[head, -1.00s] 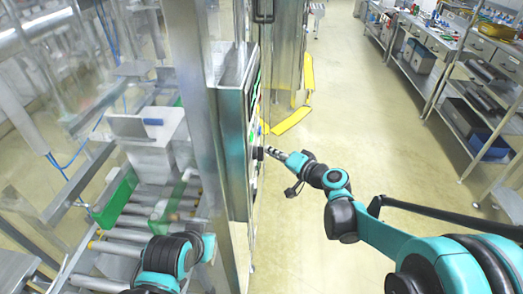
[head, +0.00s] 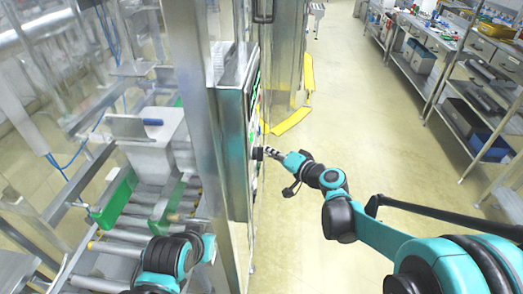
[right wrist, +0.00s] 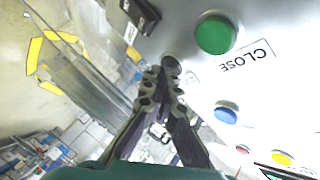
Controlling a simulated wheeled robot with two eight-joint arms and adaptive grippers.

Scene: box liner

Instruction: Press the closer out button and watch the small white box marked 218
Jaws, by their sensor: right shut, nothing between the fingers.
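The control panel (head: 252,125) is on the side of the steel cabinet and is seen edge-on in the head view. My right gripper (head: 258,153) is shut and empty, with its tips at or very close to the panel face. In the right wrist view, the shut fingertips (right wrist: 165,78) are by a dark round button (right wrist: 172,64). A green button (right wrist: 215,33) sits beside a label reading CLOSE. A blue button (right wrist: 226,115) is lower down. I cannot tell whether the fingers touch a button. My left gripper is out of view. No mark 218 is readable.
A roller conveyor (head: 130,222) with green side plates (head: 113,197) runs behind the clear guard at left. A pale box-like part (head: 152,155) stands over it. Yellow floor guards (head: 291,121) lie beyond the panel. Workbenches (head: 440,50) line the right side, with open floor between.

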